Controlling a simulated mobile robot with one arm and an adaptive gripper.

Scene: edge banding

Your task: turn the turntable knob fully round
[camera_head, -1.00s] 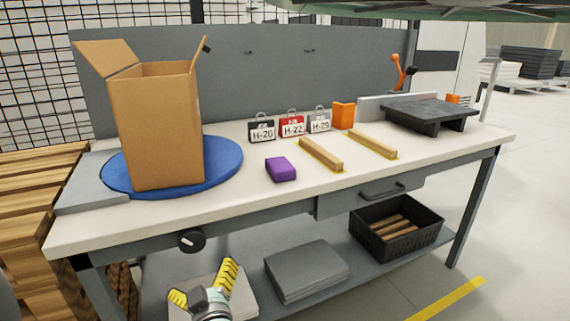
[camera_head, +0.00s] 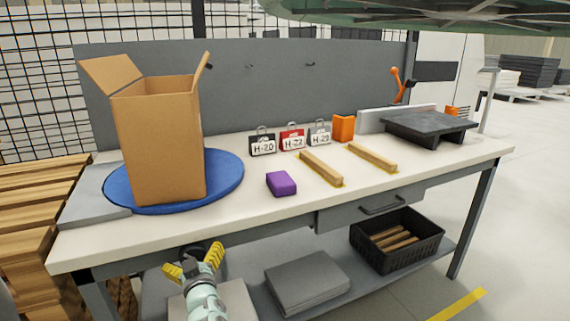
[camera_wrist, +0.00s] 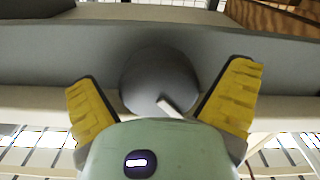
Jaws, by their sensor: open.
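The knob is a round dark dial with a white pointer line on the bench's front apron. In the wrist view the knob (camera_wrist: 158,82) sits between and just ahead of the yellow fingers, its white line slanting down to the right. My gripper (camera_wrist: 165,95) is open around the knob's sides, with gaps to both fingers. In the head view my gripper (camera_head: 194,262) is below the bench edge and hides most of the knob (camera_head: 193,250). The blue round turntable (camera_head: 228,177) lies on the bench at left, carrying an open cardboard box (camera_head: 160,150).
The bench top (camera_head: 230,215) holds a purple block (camera_head: 281,183), two wooden strips (camera_head: 321,168), several padlock-shaped tags (camera_head: 292,138) and a dark plate (camera_head: 430,125). Below are a grey stack (camera_head: 307,282) and a black crate (camera_head: 397,255) on the lower shelf. The bench's front edge overhangs my gripper.

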